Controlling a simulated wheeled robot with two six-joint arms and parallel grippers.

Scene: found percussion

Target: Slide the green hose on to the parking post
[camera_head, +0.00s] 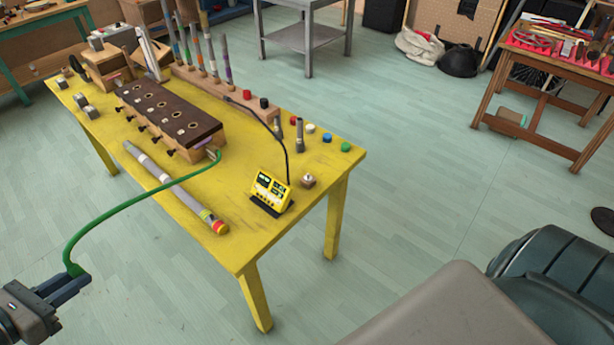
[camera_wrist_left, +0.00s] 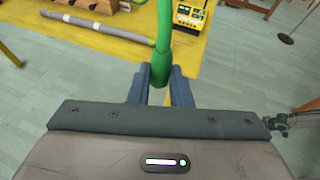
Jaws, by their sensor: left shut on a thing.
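The green hose (camera_head: 130,208) runs from the end of the dark-topped wooden block (camera_head: 165,112) on the yellow table, over the table's left edge, to my left gripper (camera_head: 77,282). My left gripper is shut on the hose's thicker free end, off the table; the wrist view shows this green end (camera_wrist_left: 161,70) between the fingers (camera_wrist_left: 163,88). A small brown block with a pale stub on top (camera_head: 308,181) stands near the table's right edge. A grey upright cylinder (camera_head: 299,136) stands behind it. I cannot tell for certain which is the parking post.
A grey tube with coloured bands (camera_head: 172,185) lies along the table's front. A yellow device with a display (camera_head: 270,192) stands near the right corner, with a black cable behind it. Coloured caps (camera_head: 327,138) lie at the right. A mechanical part, perhaps my right gripper, shows small in the wrist view (camera_wrist_left: 279,121).

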